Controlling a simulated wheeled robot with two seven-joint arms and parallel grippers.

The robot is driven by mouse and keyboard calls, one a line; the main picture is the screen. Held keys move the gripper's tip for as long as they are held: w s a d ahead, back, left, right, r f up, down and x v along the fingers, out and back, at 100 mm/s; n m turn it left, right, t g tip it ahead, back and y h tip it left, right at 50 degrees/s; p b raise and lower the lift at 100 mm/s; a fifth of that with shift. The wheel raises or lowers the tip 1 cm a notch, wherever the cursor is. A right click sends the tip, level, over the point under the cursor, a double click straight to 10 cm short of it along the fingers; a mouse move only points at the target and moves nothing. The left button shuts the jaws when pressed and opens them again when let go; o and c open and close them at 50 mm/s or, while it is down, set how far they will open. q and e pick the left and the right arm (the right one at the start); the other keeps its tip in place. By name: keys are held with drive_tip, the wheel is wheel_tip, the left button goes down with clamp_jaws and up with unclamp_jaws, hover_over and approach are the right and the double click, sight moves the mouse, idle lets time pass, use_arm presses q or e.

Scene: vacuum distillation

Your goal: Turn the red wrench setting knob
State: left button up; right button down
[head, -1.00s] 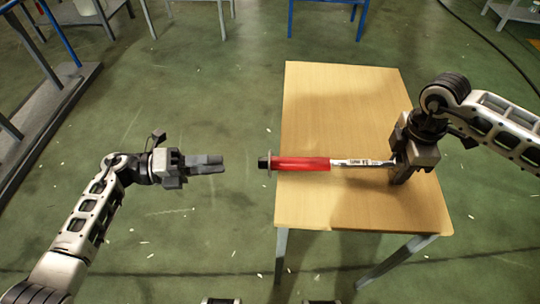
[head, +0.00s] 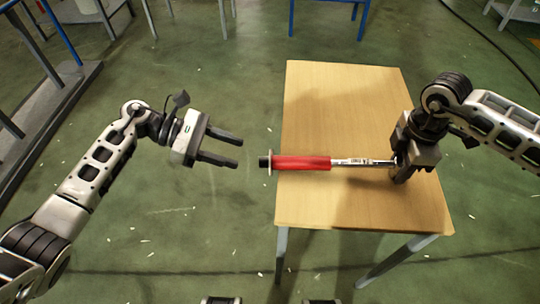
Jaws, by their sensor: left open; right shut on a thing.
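The red wrench (head: 302,163) lies across the wooden table, with its silver shaft pointing right and its handle end sticking out past the table's left edge. The dark setting knob (head: 264,162) with a pale collar is at the handle's left end, clear of the table top. My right gripper (head: 402,172) is shut on the wrench's right end, which it hides. My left gripper (head: 238,152) is open and empty, its two fingers apart and pointing right. Its fingertips are a short way left of the knob, not touching it.
The wooden table (head: 340,100) is otherwise bare. Green floor (head: 160,240) surrounds it, with small pale scraps scattered about. A grey rack or platform (head: 60,110) stands at the far left, and blue table legs (head: 362,18) show at the back.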

sight(264, 162)
use_arm(q)
drive_tip(key=x, duration=0.6)
clamp_jaws()
